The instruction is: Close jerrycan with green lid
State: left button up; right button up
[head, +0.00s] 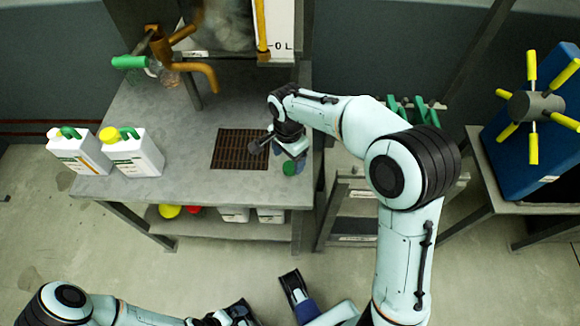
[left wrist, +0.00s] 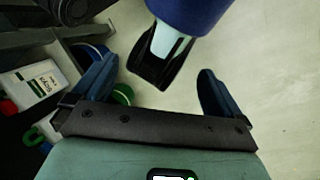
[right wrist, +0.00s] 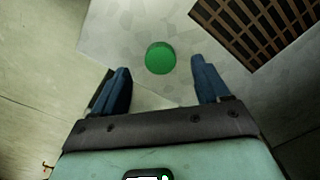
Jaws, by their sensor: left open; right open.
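A green lid (head: 290,168) lies on the grey table near its right edge. It is a round green disc in the right wrist view (right wrist: 160,58). My right gripper (right wrist: 164,84) is open and empty above the table, with the lid just beyond and between its fingertips. A white jerrycan (head: 82,153) with a green handle and no coloured cap visible stands upright at the table's left end. Beside it stands a white jerrycan (head: 136,156) with a yellow cap and green handle. My left gripper (left wrist: 158,88) is open and empty, low in front of the table.
A brown grate (head: 240,149) is set in the table left of the lid. Brown pipes (head: 200,72) and a green-handled glass vessel (head: 150,68) are at the back. A lower shelf (head: 190,226) holds containers. A blue tank (head: 545,125) with a yellow-spoked wheel stands right.

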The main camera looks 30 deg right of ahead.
aim_at(290, 167)
jog(key=f+b, duration=0.1)
jog(key=f, duration=0.3)
jog(key=shift+d+f, duration=0.1)
jog(key=shift+d, duration=0.1)
jog(key=shift+c, duration=0.2)
jog(key=c, duration=1.1)
